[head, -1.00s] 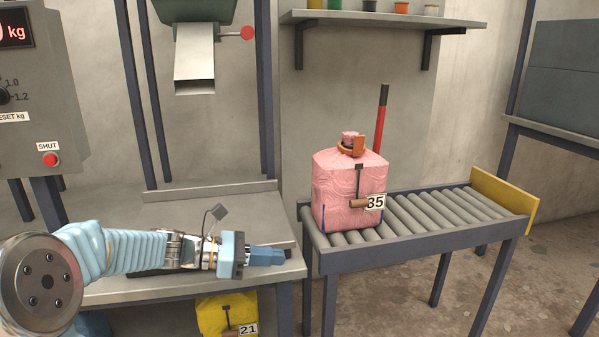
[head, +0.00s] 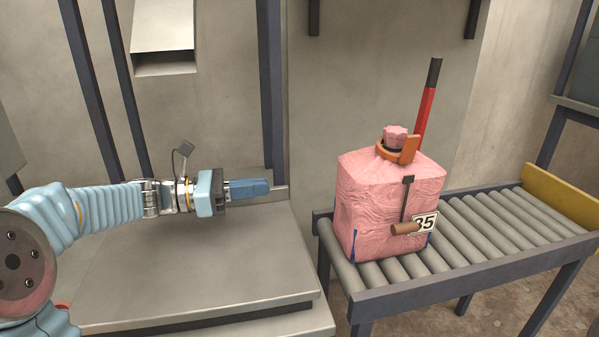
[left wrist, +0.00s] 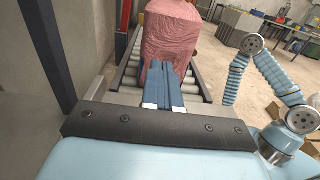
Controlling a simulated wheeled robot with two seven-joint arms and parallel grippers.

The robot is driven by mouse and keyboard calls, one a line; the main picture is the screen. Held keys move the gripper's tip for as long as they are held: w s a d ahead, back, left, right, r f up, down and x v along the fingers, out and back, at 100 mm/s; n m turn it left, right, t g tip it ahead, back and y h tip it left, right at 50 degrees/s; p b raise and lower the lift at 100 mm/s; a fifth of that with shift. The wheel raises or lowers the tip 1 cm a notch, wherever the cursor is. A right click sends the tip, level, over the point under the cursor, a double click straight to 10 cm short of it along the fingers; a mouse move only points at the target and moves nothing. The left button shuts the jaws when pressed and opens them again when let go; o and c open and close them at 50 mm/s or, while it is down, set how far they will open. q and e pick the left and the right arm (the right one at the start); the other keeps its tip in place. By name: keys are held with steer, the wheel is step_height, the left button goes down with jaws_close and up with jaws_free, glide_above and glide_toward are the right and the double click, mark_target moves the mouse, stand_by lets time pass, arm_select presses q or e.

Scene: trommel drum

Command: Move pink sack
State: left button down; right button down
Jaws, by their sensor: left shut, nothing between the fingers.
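The pink sack (head: 385,205) stands upright on the near left end of the roller conveyor (head: 490,235). It has an orange clamp (head: 398,150) around its neck, a brown toggle handle (head: 406,229) and a tag reading 35 (head: 424,223). My left gripper (head: 266,187) is shut and empty above the metal platform, left of the sack and apart from it, pointing right. In the left wrist view the shut blue fingers (left wrist: 163,85) point toward the sack (left wrist: 170,38), whose lower part they partly cover. My right gripper is not in view.
A flat metal platform (head: 200,265) lies below my left gripper, with a chute (head: 163,40) above it at the back. A red bar with a black end (head: 427,105) rises behind the sack. A yellow end stop (head: 560,195) closes the conveyor's far right end; the rollers right of the sack are clear.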

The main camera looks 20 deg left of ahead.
mark_target(339, 179)
arm_select(q)
steer(key=x, duration=1.3)
steer(key=shift+w+d, duration=0.15)
steer(key=shift+d, duration=0.25)
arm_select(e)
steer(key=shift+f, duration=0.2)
